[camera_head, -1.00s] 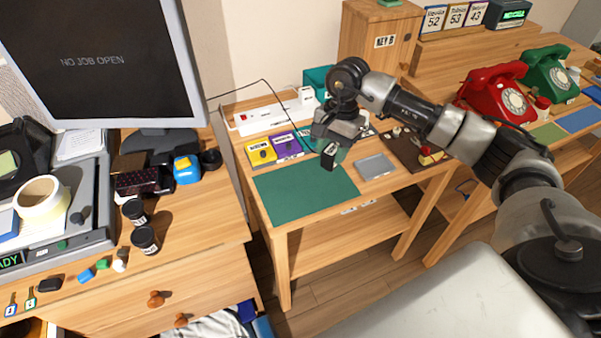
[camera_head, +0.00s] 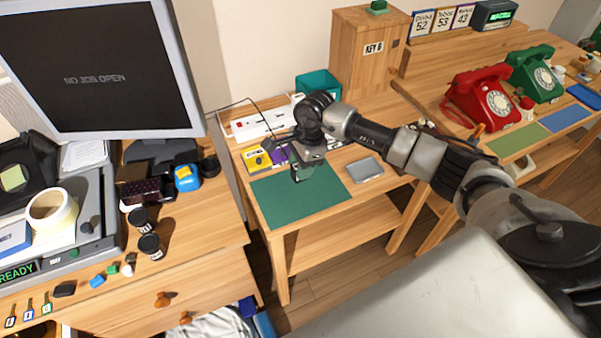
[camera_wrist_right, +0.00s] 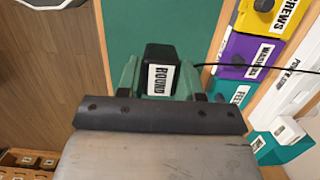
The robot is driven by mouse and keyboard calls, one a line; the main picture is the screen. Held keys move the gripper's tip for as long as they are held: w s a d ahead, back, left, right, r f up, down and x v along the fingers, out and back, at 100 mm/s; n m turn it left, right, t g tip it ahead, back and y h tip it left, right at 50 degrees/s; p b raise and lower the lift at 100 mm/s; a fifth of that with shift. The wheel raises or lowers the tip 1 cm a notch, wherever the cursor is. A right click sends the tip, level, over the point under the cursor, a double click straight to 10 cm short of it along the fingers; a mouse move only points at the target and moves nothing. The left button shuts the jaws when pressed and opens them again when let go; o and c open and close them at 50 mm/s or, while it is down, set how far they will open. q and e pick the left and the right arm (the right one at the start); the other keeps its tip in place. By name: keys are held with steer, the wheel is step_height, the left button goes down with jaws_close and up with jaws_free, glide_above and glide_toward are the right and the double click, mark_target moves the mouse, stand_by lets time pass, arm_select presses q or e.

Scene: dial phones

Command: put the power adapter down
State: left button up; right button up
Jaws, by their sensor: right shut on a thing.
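My right gripper (camera_head: 300,172) is over the back part of the green mat (camera_head: 310,208) on the small wooden table. In the right wrist view its fingers (camera_wrist_right: 160,76) are shut on a black power adapter (camera_wrist_right: 160,60) with a white label reading ROUND. A thin black cord runs from the adapter to the right in that view. Green mat shows behind the adapter; I cannot tell whether the adapter touches it. In the head view the gripper mostly hides the adapter. My left gripper is not in view.
A white power strip (camera_head: 248,130), yellow bin (camera_head: 252,164) and purple bin (camera_wrist_right: 240,58) stand behind the mat. A grey tray (camera_head: 365,169) lies to its right. The mat's front part is clear. A monitor desk (camera_head: 205,240) stands to the left.

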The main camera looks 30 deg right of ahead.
step_height(320, 180, down, 3)
steer(key=shift+f+p, duration=0.2)
steer(key=shift+p, duration=0.2)
steer(key=shift+f, duration=0.3)
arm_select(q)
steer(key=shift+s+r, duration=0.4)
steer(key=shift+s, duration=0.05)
arm_select(e)
steer(key=shift+f, duration=0.15)
steer(key=o, duration=0.7)
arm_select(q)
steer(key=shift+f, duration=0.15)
